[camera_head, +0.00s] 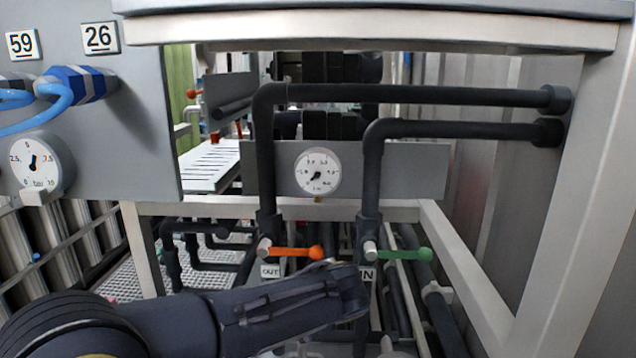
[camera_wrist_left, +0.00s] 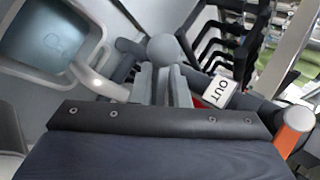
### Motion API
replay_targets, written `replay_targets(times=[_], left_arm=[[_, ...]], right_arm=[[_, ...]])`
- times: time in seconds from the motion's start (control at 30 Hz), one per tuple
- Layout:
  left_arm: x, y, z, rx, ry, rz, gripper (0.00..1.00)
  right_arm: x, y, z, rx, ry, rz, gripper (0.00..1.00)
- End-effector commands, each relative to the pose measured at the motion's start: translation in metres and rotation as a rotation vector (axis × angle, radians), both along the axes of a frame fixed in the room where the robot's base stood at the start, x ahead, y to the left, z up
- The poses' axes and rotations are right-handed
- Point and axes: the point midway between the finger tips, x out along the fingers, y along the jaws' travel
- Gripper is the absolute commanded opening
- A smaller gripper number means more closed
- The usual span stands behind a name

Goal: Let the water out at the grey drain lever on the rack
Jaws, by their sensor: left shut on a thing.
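In the left wrist view, the grey drain lever (camera_wrist_left: 165,47) shows its round knob at the tips of my left gripper (camera_wrist_left: 162,76). The two fingers are close together and shut on the lever; its shaft is mostly hidden between and behind them. My right gripper is in neither view.
An orange-handled valve (camera_head: 295,252) by the OUT label (camera_head: 270,271) and a green-handled valve (camera_head: 405,254) sit just above my wrist on dark pipes. A pressure gauge (camera_head: 317,172) is behind. The white rack frame (camera_head: 470,270) bounds the right side.

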Motion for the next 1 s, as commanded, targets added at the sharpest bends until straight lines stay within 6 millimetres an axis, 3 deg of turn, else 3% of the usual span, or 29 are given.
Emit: replay_targets(times=[0.03, 0.27, 0.47, 0.8, 1.0], left_arm=[[0.000, 0.005, -0.005, -0.001, 0.003, -0.058, 0.00], [0.010, 0.013, -0.004, -0.001, 0.003, -0.281, 0.00], [0.019, 0.017, -0.002, 0.000, 0.006, -0.481, 0.00], [0.035, 0.021, 0.002, -0.002, 0.012, -0.789, 0.00], [0.038, 0.021, -0.002, 0.002, 0.006, -0.842, 0.00]], right_arm=[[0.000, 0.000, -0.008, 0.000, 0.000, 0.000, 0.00], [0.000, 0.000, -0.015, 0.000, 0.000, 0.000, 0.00], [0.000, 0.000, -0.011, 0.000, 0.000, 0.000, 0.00], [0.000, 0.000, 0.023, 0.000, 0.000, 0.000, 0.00], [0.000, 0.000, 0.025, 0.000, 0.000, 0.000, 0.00]])
